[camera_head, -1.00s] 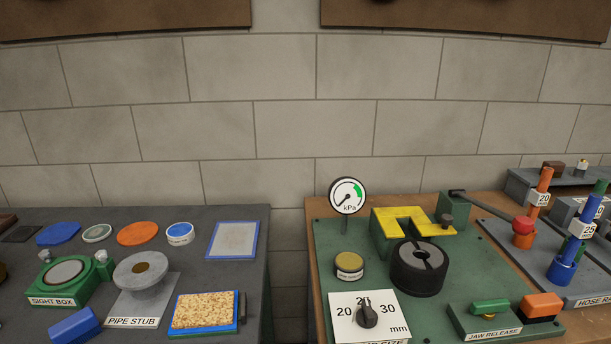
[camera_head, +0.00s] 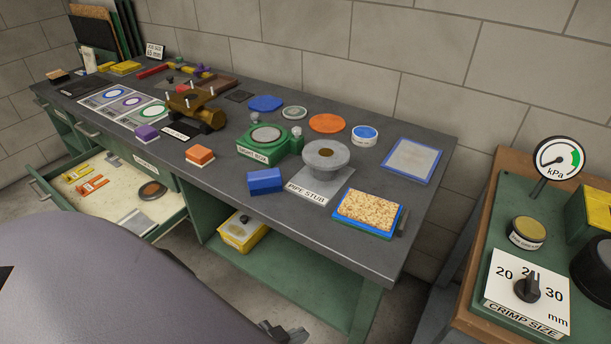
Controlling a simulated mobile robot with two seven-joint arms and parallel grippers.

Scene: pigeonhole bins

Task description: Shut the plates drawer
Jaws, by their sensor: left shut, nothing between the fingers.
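A drawer (camera_head: 187,213) under the left part of the grey bench is pulled open. Its pale inside shows yellow and orange pieces, a dark round disc (camera_head: 153,190) and a light flat plate (camera_head: 134,223). A bar handle (camera_head: 38,188) shows at its left outer end. A small label (camera_head: 145,162) above it is too small to read, so I cannot confirm it is the plates drawer. My grey left arm covers the lower left and hides part of the drawer's front. My left gripper (camera_head: 284,333) shows only partly at the bottom edge, shut, apart from the drawer. My right gripper is out of view.
The bench top (camera_head: 335,232) holds a green sight box (camera_head: 265,148), a pipe stub (camera_head: 325,160) and several small blocks. A yellow bin (camera_head: 242,232) sits on the green lower shelf (camera_head: 310,282). A crimping station (camera_head: 520,270) stands at right, across a narrow gap.

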